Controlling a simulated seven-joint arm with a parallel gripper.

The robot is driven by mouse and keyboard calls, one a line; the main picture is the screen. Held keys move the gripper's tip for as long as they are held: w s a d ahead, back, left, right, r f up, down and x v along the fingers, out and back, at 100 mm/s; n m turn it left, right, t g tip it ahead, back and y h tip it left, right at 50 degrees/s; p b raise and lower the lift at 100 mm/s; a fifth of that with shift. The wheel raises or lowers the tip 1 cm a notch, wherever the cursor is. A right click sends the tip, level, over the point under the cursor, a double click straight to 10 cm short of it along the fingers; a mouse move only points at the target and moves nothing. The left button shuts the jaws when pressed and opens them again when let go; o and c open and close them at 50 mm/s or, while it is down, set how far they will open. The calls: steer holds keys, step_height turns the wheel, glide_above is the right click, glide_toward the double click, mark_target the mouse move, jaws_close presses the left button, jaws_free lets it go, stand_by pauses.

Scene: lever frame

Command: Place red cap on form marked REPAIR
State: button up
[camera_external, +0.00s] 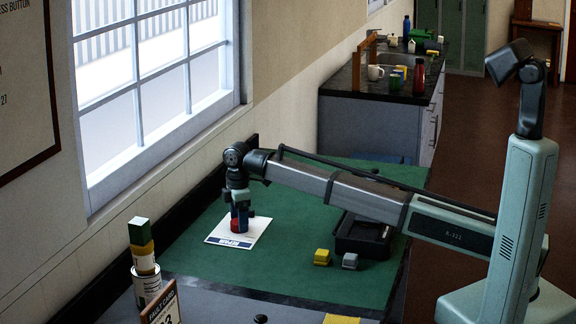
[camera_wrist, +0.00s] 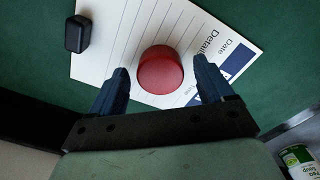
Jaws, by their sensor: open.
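The red cap (camera_wrist: 160,70) is round and rests on the white form (camera_wrist: 118,45), between my gripper's fingertips in the wrist view. The form shows ruled lines, "Date" and a blue band. In the external view the form (camera_external: 258,224) lies on the green table and its blue band reads REPAIR. The cap (camera_external: 238,226) shows there as a red patch low between the fingers. My gripper (camera_wrist: 161,88) points down over the form with its blue fingers apart, one on each side of the cap. Gaps show between cap and fingers in the wrist view.
A small black block (camera_wrist: 77,34) lies at the form's edge. A black tray (camera_external: 362,238), a yellow block (camera_external: 322,257) and a grey block (camera_external: 350,261) sit to the right. A can (camera_external: 147,285) with blocks stacked on it stands front left. The green mat (camera_external: 215,275) in front is clear.

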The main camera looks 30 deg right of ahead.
steer(key=shift+r, duration=0.1)
step_height(320, 180, up, 12)
stand_by(0.6)
steer(key=shift+w, duration=0.1)
stand_by(0.3)
